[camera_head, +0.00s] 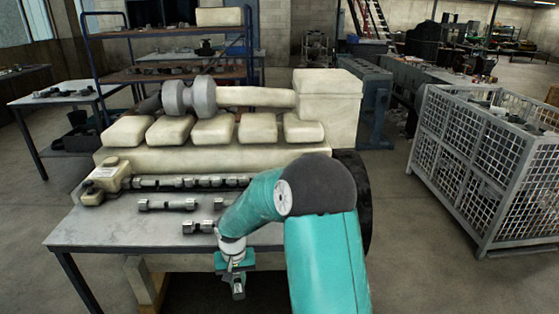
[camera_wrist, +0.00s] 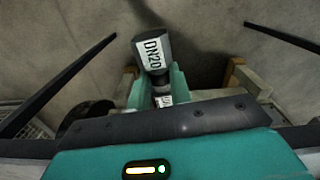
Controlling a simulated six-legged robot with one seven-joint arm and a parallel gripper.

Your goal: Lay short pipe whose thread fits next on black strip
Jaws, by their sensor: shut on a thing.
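My gripper (camera_head: 235,268) is shut on a short grey pipe (camera_wrist: 153,48), held in front of and below the table's front edge. The pipe's end carries a white label reading DN20; its thread cannot be made out. In the wrist view the pipe sits between the teal fingers (camera_wrist: 157,88). On the table, a row of grey pipe pieces (camera_head: 187,182) lies end to end along the dark strip (camera_head: 246,182) at the foot of the engine block. My arm hides the right part of this row.
The grey table (camera_head: 110,228) also holds a loose short pipe (camera_head: 167,204) and another (camera_head: 198,227) partly behind my arm. The cream engine block (camera_head: 205,158) rises behind. A mesh cage (camera_head: 480,160) stands right.

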